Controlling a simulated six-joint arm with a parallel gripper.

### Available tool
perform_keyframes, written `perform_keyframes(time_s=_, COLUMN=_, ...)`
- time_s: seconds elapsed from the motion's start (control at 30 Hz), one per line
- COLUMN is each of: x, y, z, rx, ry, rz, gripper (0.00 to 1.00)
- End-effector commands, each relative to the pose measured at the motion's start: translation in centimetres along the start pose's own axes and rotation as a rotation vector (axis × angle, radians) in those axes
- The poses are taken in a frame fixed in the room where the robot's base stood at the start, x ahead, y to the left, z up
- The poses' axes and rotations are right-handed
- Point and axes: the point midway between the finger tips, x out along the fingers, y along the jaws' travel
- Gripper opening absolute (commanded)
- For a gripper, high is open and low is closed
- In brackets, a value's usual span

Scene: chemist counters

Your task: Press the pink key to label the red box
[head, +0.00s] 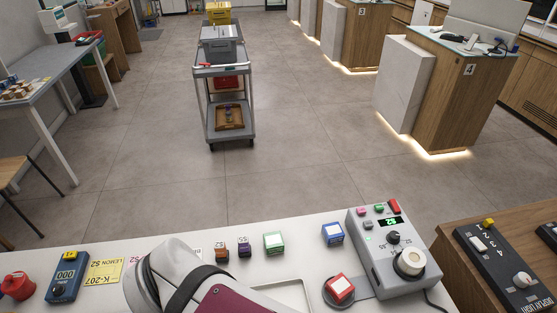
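The labelling machine (395,262) is a grey box at the front right of the white counter. Its display (391,221) reads S2 in green. The red box (340,287) has a pale top face and sits on a round dark plate left of the machine. My arm reaches in from the bottom edge, left of the red box. My gripper is not visible.
The counter also holds small orange (221,251), purple (244,246), green (274,242) and blue (333,234) boxes. A blue counter device (67,276), a yellow card (105,270) and a red object (18,286) are left. A black control panel (505,267) is on the right counter.

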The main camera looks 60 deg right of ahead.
Motion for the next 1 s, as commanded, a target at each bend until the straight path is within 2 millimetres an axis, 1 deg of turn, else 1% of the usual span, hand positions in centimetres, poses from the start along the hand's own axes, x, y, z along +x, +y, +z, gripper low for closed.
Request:
perform_keyframes(time_s=0.47, x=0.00, y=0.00, z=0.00, rx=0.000, ry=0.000, rz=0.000, gripper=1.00)
perform_keyframes(time_s=0.5, x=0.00, y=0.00, z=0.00, rx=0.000, ry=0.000, rz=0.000, gripper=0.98)
perform_keyframes(time_s=0.57, x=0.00, y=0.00, z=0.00, rx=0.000, ry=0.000, rz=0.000, gripper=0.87)
perform_keyframes(time_s=0.7, x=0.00, y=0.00, z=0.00, rx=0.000, ry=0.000, rz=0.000, gripper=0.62)
perform_keyframes(time_s=0.97, x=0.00, y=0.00, z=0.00, rx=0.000, ry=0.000, rz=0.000, gripper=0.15)
perform_keyframes(time_s=1.0, x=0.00, y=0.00, z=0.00, rx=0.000, ry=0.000, rz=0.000, gripper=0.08)
